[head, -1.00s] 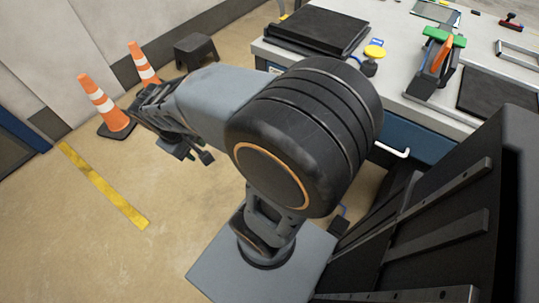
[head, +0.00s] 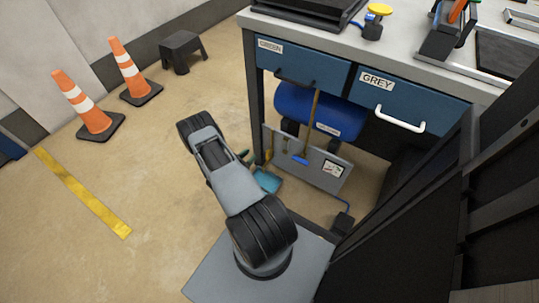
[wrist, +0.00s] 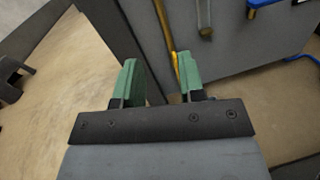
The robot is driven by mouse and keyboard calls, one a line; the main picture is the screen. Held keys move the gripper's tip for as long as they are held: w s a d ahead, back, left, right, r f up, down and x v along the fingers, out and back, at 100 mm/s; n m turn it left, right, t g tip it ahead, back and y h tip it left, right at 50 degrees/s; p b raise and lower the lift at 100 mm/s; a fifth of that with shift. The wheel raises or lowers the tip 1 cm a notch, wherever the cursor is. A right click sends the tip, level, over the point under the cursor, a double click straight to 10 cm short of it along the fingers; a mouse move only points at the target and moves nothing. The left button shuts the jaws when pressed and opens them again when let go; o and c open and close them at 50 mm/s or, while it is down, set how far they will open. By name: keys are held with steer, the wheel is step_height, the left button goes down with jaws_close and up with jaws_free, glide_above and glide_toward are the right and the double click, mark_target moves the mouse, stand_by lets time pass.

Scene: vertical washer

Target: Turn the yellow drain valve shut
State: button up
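A yellow bar (wrist: 165,28), which looks like the valve's lever, runs down the grey panel (wrist: 225,70) in the wrist view. Its lower end shows between my fingers, close to the right one; I cannot tell whether they touch. In the head view a small yellow piece (head: 268,155) shows at the left end of the grey panel (head: 325,182) under the bench. My gripper (wrist: 158,72) is open, its two green fingers apart and pointing at the panel edge. In the head view my wrist hides most of it.
A blue lever (wrist: 262,3) and a metal rod (wrist: 204,18) are right of the yellow bar. A blue tank (head: 320,108) and teal dustpan (head: 267,180) are under the bench (head: 300,29). Cones (head: 90,115) and a stool (head: 182,50) stand left.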

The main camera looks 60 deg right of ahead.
mark_target(270, 151)
step_height(270, 151, down, 9)
steer(key=s+n+t+b, duration=0.2)
steer(key=s+n+t, duration=0.1)
steer(key=d+b, duration=0.3)
steer(key=d, duration=1)
steer(key=shift+w+r, duration=0.1)
jaws_close()
